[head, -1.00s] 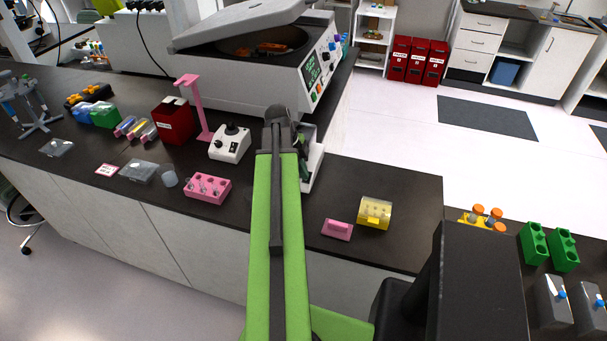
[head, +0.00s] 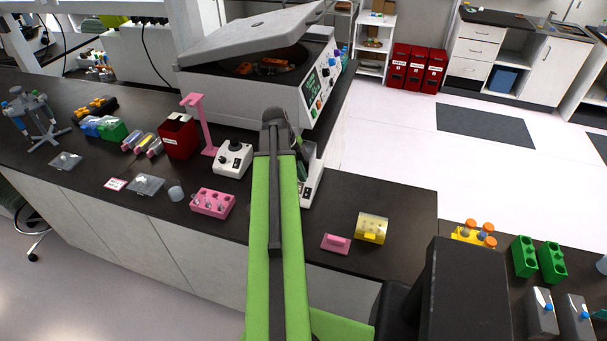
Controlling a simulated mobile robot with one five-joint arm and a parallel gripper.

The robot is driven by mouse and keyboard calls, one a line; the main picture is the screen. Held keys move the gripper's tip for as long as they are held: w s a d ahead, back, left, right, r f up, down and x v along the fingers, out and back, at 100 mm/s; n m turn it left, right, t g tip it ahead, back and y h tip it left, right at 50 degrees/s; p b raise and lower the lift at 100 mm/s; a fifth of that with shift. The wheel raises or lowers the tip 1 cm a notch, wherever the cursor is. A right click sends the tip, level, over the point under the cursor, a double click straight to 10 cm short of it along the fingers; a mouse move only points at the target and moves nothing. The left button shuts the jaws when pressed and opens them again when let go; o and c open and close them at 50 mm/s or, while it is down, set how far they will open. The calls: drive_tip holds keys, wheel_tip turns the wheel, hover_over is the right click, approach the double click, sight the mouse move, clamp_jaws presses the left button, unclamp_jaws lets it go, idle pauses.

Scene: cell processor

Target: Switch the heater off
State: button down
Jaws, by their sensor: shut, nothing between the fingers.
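A white device (head: 308,191) stands on the dark bench just right of my green arm, which covers most of it. A smaller white box with a black knob on top (head: 233,158) stands left of my arm, with dark controls on its front. I cannot tell for sure which of the two is the heater, and no switch position can be read. My arm reaches forward over the bench to between these devices. My gripper's fingers are hidden behind my own arm.
A large centrifuge (head: 245,92) with its lid raised stands behind. A pink stand (head: 206,125), a red box (head: 178,138) and a pink rack (head: 212,202) are left of my arm. A pink block (head: 335,243) and a yellow holder (head: 371,228) are right. The bench between is bare.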

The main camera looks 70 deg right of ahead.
drive_tip(key=d+p+v, duration=0.1)
drive_tip(key=p+v, duration=0.4)
drive_tip(key=v, duration=0.2)
drive_tip(key=shift+a, duration=0.3)
drive_tip(key=w+a+f+n+t+b, duration=0.1)
drive_tip(key=w+a+f+n+b, duration=0.3)
drive_tip(key=w+a+n, duration=0.55)
drive_tip(key=w+a+f+n+t+b, duration=0.1)
drive_tip(key=w+a+f+n+b, duration=0.4)
drive_tip(key=w+a, duration=0.75)
drive_tip(key=w+a+f+n+b, duration=0.1)
drive_tip(key=w+a+f+n, duration=0.1)
drive_tip(key=a+n, duration=0.5)
drive_tip(key=w+a+f+n+y+b, duration=0.1)
drive_tip(key=w+a+n, duration=0.4)
drive_tip(key=a, duration=1.1)
drive_tip(key=w+a+f+n+t+b, duration=0.1)
drive_tip(key=w+a+f+n+b, duration=0.2)
drive_tip(key=a+n, duration=0.6)
drive_tip(key=w+a, duration=0.1)
drive_tip(key=a, duration=0.1)
drive_tip(key=shift+w+a+y, duration=0.25)
drive_tip(key=shift+a+y, duration=0.05)
drive_tip(key=shift+a, duration=0.1)
